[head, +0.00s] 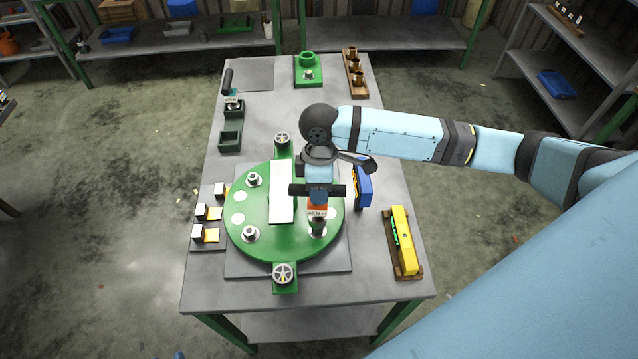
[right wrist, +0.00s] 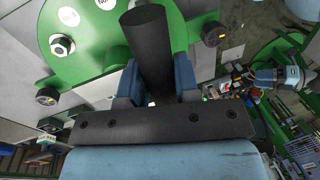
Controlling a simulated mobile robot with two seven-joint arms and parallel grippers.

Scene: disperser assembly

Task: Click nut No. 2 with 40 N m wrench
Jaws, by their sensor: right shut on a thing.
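My right gripper (head: 318,191) is above the front right part of the green round disc (head: 268,245). It is shut on the wrench (head: 317,212), which has an orange band and a label too small to read surely. In the right wrist view its black handle (right wrist: 150,40) lies between the blue fingers (right wrist: 156,88). The wrench points down over a nut (head: 317,231) at the disc's front right; I cannot tell whether they touch. Other nuts show at the front left (head: 250,233) and back left (head: 254,179). I cannot read which nut is No. 2. My left gripper is out of view.
A white upright block (head: 282,192) stands at the disc's middle. Handwheels (head: 283,272) sit at its front and back. A blue tool (head: 363,187) and a yellow tool (head: 404,240) stand to the right. Small boxes (head: 198,233) are at left. The table's front is clear.

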